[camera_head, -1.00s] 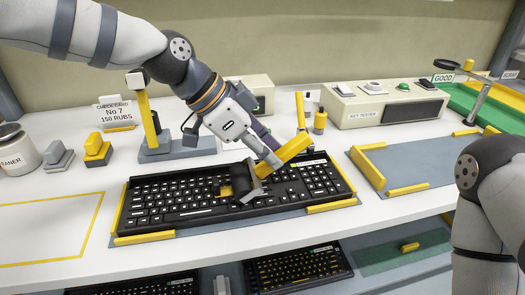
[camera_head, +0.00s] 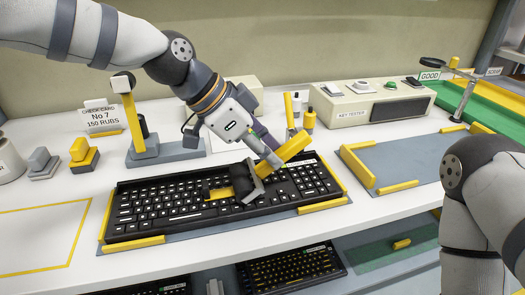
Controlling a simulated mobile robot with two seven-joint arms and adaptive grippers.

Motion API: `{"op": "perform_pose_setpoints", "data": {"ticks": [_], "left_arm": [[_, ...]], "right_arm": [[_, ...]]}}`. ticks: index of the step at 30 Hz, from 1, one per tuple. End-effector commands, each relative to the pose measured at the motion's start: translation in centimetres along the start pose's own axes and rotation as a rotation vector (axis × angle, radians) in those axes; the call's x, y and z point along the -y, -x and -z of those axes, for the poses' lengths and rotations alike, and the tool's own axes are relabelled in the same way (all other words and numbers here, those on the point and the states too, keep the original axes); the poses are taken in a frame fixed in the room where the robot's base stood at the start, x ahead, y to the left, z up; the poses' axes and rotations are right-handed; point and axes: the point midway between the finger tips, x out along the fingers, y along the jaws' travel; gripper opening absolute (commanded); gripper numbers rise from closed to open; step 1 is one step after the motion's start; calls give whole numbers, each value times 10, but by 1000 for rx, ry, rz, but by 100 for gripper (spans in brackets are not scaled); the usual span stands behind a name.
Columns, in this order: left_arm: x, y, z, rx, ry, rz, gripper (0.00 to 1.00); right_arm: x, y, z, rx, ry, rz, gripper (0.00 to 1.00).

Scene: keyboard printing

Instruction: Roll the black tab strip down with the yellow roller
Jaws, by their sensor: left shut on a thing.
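My left gripper (camera_head: 272,160) comes down from above and is shut on the yellow roller (camera_head: 295,146) by its yellow handle, which slants up to the right. The roller's dark head is low over the middle of the black keyboard (camera_head: 160,207), seemingly touching its keys. A small yellow piece (camera_head: 217,193) shows on the keys just left of the head. The black tab strip cannot be told apart from the dark keys and roller head. My right gripper is not in view; only part of my right arm shows at the right edge.
The keyboard lies between yellow corner rails (camera_head: 134,244) on a grey mat. An empty grey fixture (camera_head: 415,158) is to its right. The key tester (camera_head: 350,113), small bottles (camera_head: 309,120) and a stand with a yellow post (camera_head: 132,118) are behind. A yellow-outlined area (camera_head: 40,236) at left is clear.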

Motion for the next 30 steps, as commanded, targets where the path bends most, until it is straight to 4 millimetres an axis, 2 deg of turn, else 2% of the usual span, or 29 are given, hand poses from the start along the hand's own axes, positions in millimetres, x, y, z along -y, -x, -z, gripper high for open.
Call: {"op": "perform_pose_setpoints", "data": {"ticks": [14, 30], "left_arm": [[0, -4, -2, 5, 4, -5, 0], [-1, 8, -15, 4, 4, -5, 0]], "right_arm": [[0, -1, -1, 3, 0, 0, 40], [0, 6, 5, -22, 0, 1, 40]]}}
